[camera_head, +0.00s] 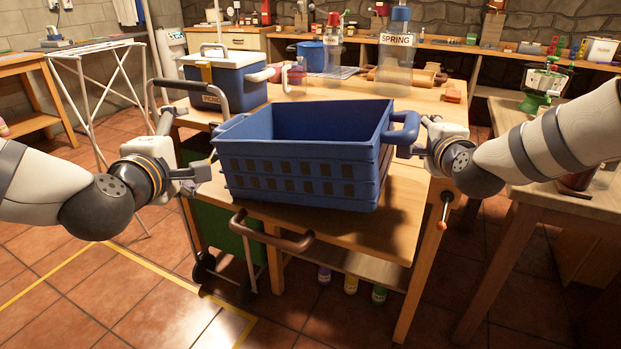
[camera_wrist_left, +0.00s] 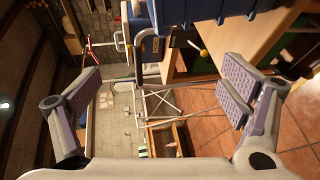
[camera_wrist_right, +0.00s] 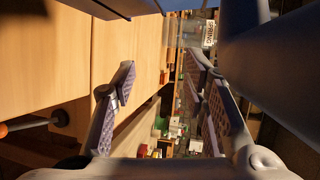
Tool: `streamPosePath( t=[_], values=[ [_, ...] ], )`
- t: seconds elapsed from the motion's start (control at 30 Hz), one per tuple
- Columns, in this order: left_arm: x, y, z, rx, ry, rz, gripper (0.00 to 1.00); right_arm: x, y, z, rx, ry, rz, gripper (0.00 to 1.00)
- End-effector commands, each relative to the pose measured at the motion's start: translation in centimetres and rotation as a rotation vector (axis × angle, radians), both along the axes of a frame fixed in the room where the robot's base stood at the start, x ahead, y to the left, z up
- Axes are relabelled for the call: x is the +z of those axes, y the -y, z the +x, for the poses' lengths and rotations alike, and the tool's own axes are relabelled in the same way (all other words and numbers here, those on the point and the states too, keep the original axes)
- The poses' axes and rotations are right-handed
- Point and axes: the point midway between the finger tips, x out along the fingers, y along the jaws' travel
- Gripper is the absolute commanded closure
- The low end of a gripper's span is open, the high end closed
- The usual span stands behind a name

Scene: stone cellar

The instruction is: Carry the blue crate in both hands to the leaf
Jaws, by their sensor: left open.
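The blue crate (camera_head: 300,175) stands upright on the wooden table (camera_head: 410,200), its top open and no contents visible. Its right handle (camera_head: 402,133) sticks out on the right; its left handle is hard to make out. My left gripper (camera_head: 198,174) is beside the crate's left end, open and empty. In the left wrist view its fingers (camera_wrist_left: 160,92) are wide apart, with the crate (camera_wrist_left: 225,15) above them. My right gripper (camera_head: 410,150) is close by the right handle. In the right wrist view its fingers (camera_wrist_right: 160,95) are apart with nothing between. I cannot tell which surface is the leaf.
A blue cooler (camera_head: 225,85) with a pale lid stands behind the crate at left. A brown-gripped cart handle (camera_head: 275,238) rises before the table. A bench (camera_head: 575,190) is at right, a white folding rack (camera_head: 100,75) at left.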

Motion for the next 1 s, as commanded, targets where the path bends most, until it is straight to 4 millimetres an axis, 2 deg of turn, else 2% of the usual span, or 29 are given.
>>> streamPosePath(
  t=[0.13, 0.37, 0.5, 0.53, 0.87, 1.0],
  values=[
    [0.2, 0.0, -1.2, 0.0, 0.0, -0.001, 0.09, 0.1, 0.0, 0.0, 0.0, 0.001, 0.001, 0.6],
    [0.3, 0.0, -1.3, 0.001, 0.0, 0.0, 0.09, 0.1, 0.0, 0.0, 0.0, 0.001, 0.001, 0.6],
    [0.2, 0.0, -1.3, 0.0, 0.0, 0.0, 0.09, 0.1, 0.0, 0.0, 0.0, 0.001, 0.001, 0.28],
    [0.2, 0.0, -1.3, 0.0, 0.0, 0.0, 0.09, 0.1, 0.0, 0.0, 0.0, 0.001, 0.001, 0.27],
    [0.2, 0.0, -1.3, 0.0, 0.0, 0.0, 0.09, 0.1, 0.0, -0.3, 0.0, 0.001, 0.001, 0.27],
    [0.3, 0.0, -1.3, 0.0, 0.0, 0.0, 0.09, 0.7, 0.0, -2.9, 0.0, 0.0, 0.003, 0.27]
  ],
)
